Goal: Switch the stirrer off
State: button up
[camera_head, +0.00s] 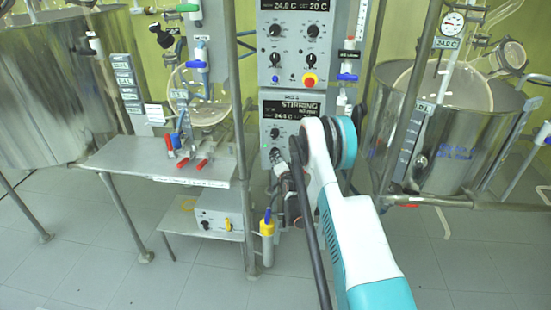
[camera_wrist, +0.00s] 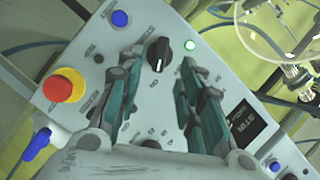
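A grey control unit (camera_head: 291,108) stands on a metal frame in the middle of the head view. Its black display (camera_head: 292,106) reads STIRRING. In the wrist view, a black knob with a white mark (camera_wrist: 159,54) sits on the panel, just beyond and between my fingertips. A green lit indicator (camera_wrist: 189,44) is right of the knob. My gripper (camera_wrist: 161,72) is open with nothing between its fingers, facing the panel. In the head view, my gripper (camera_head: 281,165) is at the lower panel and hides part of it.
A red button on a yellow base (camera_wrist: 64,86) and a blue button (camera_wrist: 120,18) are on the panel. A steel bench (camera_head: 160,161) with red-handled items is on the left. Steel vessels stand at left (camera_head: 60,90) and right (camera_head: 445,140). Frame poles and hoses are close by.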

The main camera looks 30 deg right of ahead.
jog(key=b+x, duration=0.1)
jog(key=x, duration=0.5)
jog(key=shift+b, duration=0.3)
jog(key=shift+w, duration=0.1)
grip_shut()
